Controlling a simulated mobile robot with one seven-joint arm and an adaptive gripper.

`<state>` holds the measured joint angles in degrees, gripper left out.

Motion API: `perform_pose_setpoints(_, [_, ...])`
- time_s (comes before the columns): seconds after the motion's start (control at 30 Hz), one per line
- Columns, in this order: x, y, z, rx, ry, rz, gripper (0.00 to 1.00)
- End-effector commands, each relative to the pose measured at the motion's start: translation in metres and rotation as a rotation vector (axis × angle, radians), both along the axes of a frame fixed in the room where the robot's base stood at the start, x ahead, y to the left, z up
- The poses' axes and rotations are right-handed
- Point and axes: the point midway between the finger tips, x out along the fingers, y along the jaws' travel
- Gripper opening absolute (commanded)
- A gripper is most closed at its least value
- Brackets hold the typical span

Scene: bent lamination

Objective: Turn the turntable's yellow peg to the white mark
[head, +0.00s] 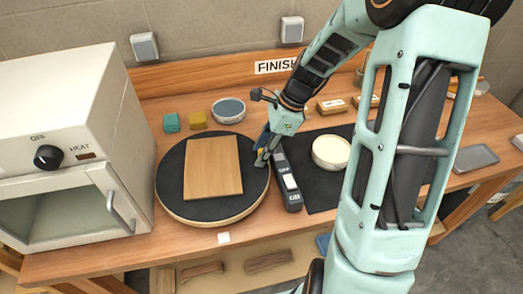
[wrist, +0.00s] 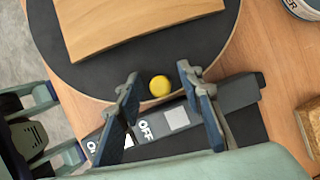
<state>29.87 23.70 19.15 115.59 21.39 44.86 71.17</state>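The round dark turntable (head: 172,178) stands on the bench with a flat wooden board (head: 212,168) on it. The same turntable (wrist: 75,72) fills the upper wrist view. The yellow peg (wrist: 160,86) stands near its rim, between the two separated fingers of my gripper (wrist: 158,76); I see a gap on each side of it. In the head view my gripper (head: 262,154) is at the turntable's right edge, and its fingers hide most of the peg. A small white square mark (head: 224,238) lies on the bench in front of the turntable.
A dark switch box (head: 291,193) marked OFF lies right beside the turntable, under my fingers in the wrist view. A white heater oven (head: 60,130) stands at left. A cream round tub (head: 331,152) sits on a black mat at right. The bench front is mostly clear.

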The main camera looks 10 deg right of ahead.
Motion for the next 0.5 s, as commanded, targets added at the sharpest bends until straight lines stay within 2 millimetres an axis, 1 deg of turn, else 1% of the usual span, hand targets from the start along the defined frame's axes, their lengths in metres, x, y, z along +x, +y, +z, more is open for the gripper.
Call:
perform_pose_setpoints(0.27, [0.0000,0.0005,-0.0013,0.000,0.000,0.000,0.34])
perform_pose_setpoints(0.5, [0.0001,0.0004,-0.0011,0.000,0.000,0.000,0.08])
